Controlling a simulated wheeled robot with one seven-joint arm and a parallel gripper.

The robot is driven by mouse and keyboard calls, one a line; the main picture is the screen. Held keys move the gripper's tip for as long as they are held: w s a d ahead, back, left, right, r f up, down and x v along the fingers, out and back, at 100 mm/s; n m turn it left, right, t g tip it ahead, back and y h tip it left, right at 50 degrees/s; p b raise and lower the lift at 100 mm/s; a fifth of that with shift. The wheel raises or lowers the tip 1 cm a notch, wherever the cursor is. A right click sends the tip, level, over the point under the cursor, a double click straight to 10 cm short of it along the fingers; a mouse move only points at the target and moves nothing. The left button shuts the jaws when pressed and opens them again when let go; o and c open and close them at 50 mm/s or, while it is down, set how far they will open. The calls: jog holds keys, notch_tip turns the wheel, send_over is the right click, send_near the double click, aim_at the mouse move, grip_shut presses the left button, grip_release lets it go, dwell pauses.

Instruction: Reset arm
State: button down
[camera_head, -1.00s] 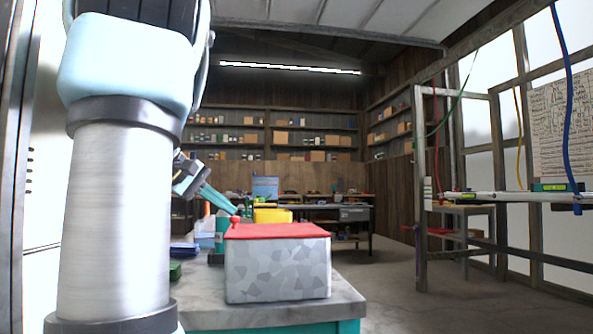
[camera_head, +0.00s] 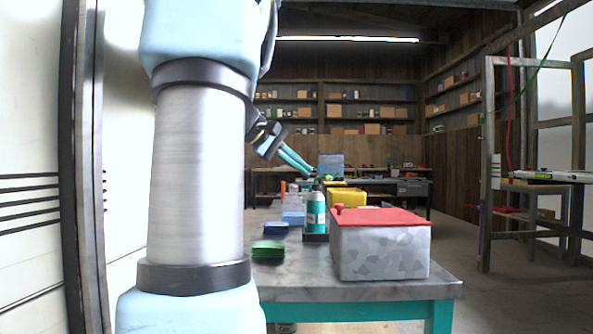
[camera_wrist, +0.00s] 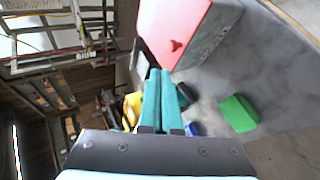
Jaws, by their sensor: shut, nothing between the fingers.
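My gripper (camera_head: 312,173) is shut and empty, with its teal fingers pressed together. In the head view it is raised above the workbench, to the left of the red lid's knob. It also shows in the wrist view (camera_wrist: 161,72), pointing away from the camera. My arm fills the left half of the head view and hides part of the bench. A grey metal box (camera_head: 380,251) with a red lid (camera_head: 383,216) stands on the bench, its lid on. The box also shows at the top of the wrist view (camera_wrist: 207,38).
The grey-topped bench (camera_head: 350,285) also holds a green block (camera_head: 268,250), a blue block (camera_head: 275,228), a teal bottle (camera_head: 316,213) and a yellow bin (camera_head: 348,196). A wooden frame (camera_head: 487,150) stands at right. Floor between is clear.

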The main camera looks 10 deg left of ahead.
jog(key=s+f+m+g+y, duration=0.25)
jog(key=s+f, duration=0.45)
jog(key=f, duration=0.4)
jog(key=s+d+f+m+g+y, duration=0.1)
jog(key=s+f+m+y, duration=0.2)
jog(key=s+f, duration=0.65)
jog(key=s+f+m+g+y, duration=0.25)
jog(key=s+f, duration=0.25)
jog(key=f, duration=0.9)
notch_tip(320, 180, up, 24)
jog(key=t+p, duration=0.1)
jog(key=p, duration=2.2)
jog(key=shift+w+f+y, duration=0.2)
jog(key=shift+f+y, duration=0.05)
jog(key=shift+y, duration=0.15)
